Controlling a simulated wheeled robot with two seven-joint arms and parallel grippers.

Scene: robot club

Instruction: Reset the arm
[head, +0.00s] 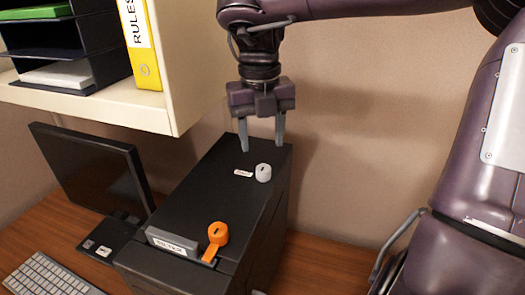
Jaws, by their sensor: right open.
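My right gripper (262,142) hangs over the far end of a black box-shaped unit (190,210), with its two grey fingers apart and nothing between them. A grey knob (263,173) stands on top of the unit, just below and apart from the fingertips. A small white label with red marks (243,173) lies left of the knob. An orange knob with a lever (216,236) sits near the unit's front edge, beside a grey plate with a label (172,244). My left gripper is not in the view.
The unit stands on a wooden desk (325,268) against a beige wall. A dark monitor (92,172) and a keyboard (50,276) are at left. A shelf (130,108) with a yellow RULES binder (143,45) and black trays (45,45) overhangs at upper left.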

